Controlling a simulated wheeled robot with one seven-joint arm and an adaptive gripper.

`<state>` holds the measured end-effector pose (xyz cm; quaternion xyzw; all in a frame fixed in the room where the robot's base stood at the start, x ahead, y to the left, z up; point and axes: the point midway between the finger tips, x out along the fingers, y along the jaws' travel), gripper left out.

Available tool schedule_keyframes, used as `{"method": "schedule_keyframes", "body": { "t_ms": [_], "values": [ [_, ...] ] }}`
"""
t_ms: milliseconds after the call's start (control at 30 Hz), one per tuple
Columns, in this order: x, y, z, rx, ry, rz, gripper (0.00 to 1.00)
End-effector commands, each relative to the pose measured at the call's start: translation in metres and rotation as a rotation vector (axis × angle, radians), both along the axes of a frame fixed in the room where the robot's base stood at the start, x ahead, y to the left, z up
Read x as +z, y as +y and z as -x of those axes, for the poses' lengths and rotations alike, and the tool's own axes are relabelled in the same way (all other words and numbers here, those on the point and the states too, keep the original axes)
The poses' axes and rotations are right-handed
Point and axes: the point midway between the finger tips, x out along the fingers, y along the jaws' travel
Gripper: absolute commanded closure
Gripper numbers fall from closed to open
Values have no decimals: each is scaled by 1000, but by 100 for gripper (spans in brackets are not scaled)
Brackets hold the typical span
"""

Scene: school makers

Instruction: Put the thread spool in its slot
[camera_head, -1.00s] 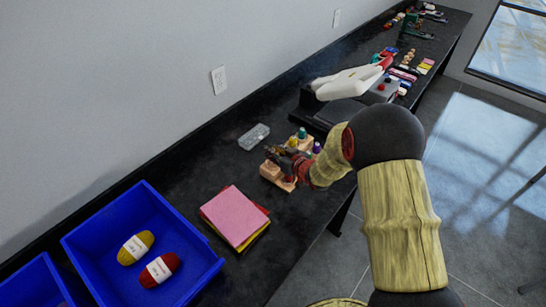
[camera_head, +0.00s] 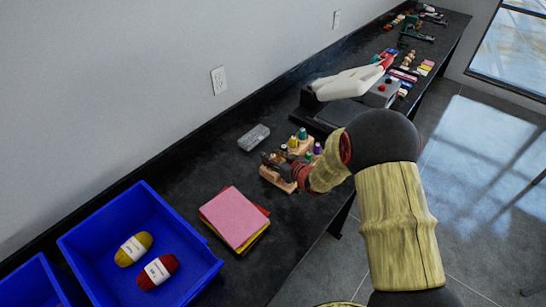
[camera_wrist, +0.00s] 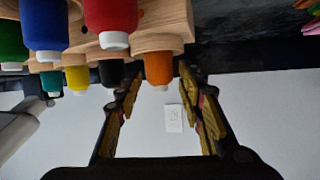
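A stepped wooden spool rack (camera_head: 276,179) stands on the black bench, partly hidden behind my gripper (camera_head: 284,163). In the wrist view the wooden rack (camera_wrist: 158,20) appears upside down, holding several coloured spools. An orange thread spool (camera_wrist: 158,69) is at the rack's edge, between the tips of my gripper (camera_wrist: 161,80). The fingers are apart, with a gap visible on both sides of the orange spool. It appears seated against the wood, but its slot is hidden. Black (camera_wrist: 110,72), yellow (camera_wrist: 77,78) and red (camera_wrist: 110,22) spools are beside it.
A clear box (camera_head: 254,137) lies behind the rack. Pink sheets (camera_head: 234,216) lie to its left, then a blue bin (camera_head: 204,277) with two yarn balls. A white and black machine (camera_head: 348,84) stands beyond the rack. The wall runs along the bench's back.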

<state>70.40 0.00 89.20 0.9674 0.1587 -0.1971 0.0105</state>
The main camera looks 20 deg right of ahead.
Motion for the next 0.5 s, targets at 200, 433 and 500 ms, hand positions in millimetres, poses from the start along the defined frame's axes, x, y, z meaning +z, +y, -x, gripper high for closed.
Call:
{"method": "schedule_keyframes", "body": {
  "t_ms": [200, 433, 500],
  "values": [
    [0, 0, 0, 0, 0, 0, 60],
    [11, -1, 3, -1, 0, 0, 60],
    [14, -6, 13, -2, 1, 0, 60]
  ]
}}
